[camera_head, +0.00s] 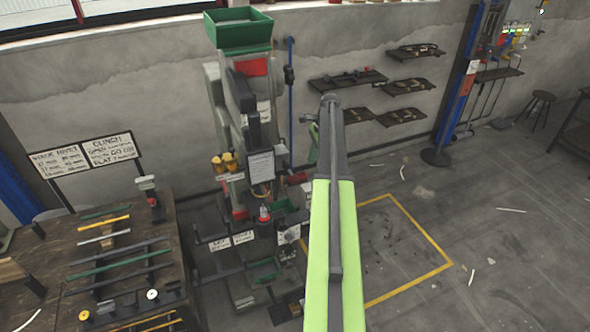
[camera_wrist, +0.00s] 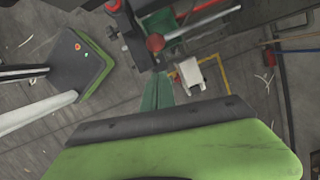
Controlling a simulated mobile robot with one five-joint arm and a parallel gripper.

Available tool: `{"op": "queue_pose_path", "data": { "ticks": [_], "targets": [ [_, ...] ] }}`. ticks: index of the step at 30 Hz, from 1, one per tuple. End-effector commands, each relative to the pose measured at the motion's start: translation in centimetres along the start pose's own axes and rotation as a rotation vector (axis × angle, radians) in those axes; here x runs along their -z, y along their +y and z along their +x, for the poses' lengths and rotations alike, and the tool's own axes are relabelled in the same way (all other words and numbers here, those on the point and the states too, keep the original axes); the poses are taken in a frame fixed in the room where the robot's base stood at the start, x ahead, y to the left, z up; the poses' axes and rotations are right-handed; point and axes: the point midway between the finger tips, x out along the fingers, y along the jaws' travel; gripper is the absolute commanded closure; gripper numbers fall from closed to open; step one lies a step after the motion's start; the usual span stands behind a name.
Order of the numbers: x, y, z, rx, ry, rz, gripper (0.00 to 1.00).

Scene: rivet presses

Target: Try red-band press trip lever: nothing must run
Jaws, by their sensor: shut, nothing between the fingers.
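The press (camera_head: 215,105) stands against the wall, with a red band (camera_head: 252,67) below its green hopper (camera_head: 238,30). My arm crosses in front of its right side and hides part of it; my gripper is not clear in the head view. In the wrist view, a red ball knob (camera_wrist: 155,42) on a dark lever lies just beyond my gripper (camera_wrist: 157,78). The green fingers are together and empty. They point toward the knob, and I cannot tell whether they touch it. I cannot see whether any press part is moving.
A workbench (camera_head: 160,235) with bars and small gauges is at the left, with sign boards (camera_head: 85,155) behind it. Small wall shelves (camera_head: 348,80) hang right of the press. A yellow-outlined floor area (camera_head: 425,282) lies right of my arm. Open floor continues right, with scattered scraps.

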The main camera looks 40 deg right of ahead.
Motion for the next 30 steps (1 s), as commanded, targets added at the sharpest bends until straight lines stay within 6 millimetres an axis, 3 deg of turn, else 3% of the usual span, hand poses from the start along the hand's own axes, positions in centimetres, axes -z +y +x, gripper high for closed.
{"op": "queue_pose_path", "data": {
  "ticks": [1,3,8,30],
  "targets": [
    [-0.2,0.0,-2.4,0.000,0.000,0.001,1.00],
    [-0.2,0.0,-3.9,0.000,0.000,0.000,1.00],
    [-0.1,0.0,-6.2,0.000,0.000,0.000,1.00],
    [-0.1,0.0,-6.1,-0.001,0.000,-0.002,1.00]
  ]
}}
